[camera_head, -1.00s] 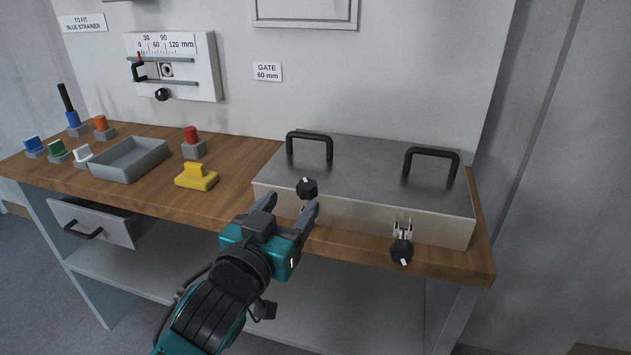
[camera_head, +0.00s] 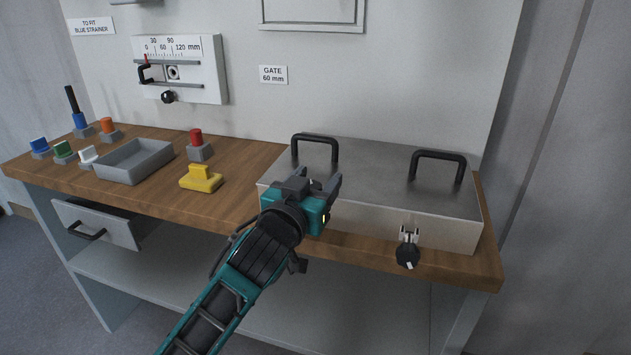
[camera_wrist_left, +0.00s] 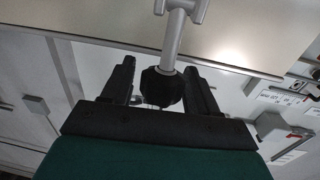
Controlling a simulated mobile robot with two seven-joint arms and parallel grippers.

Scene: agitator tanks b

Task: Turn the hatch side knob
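The hatch is a grey metal box lid (camera_head: 375,185) with two black handles, on the right part of the bench. One black knob (camera_head: 407,257) with a white mark hangs from a bracket at its front right. The other, at its front left, is hidden behind my left gripper (camera_head: 318,184) in the head view. In the left wrist view a black knob (camera_wrist_left: 161,88) on a grey shaft (camera_wrist_left: 174,40) sits between the fingers of my left gripper (camera_wrist_left: 160,72). The fingers look open, with the right one very close to the knob. My right gripper is out of view.
A yellow block (camera_head: 201,179), a grey tray (camera_head: 133,163), a red-topped peg (camera_head: 198,146) and several coloured pieces stand on the wooden bench (camera_head: 235,160) to the left. A drawer (camera_head: 97,224) is partly open below. A gauge panel (camera_head: 180,68) is on the wall.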

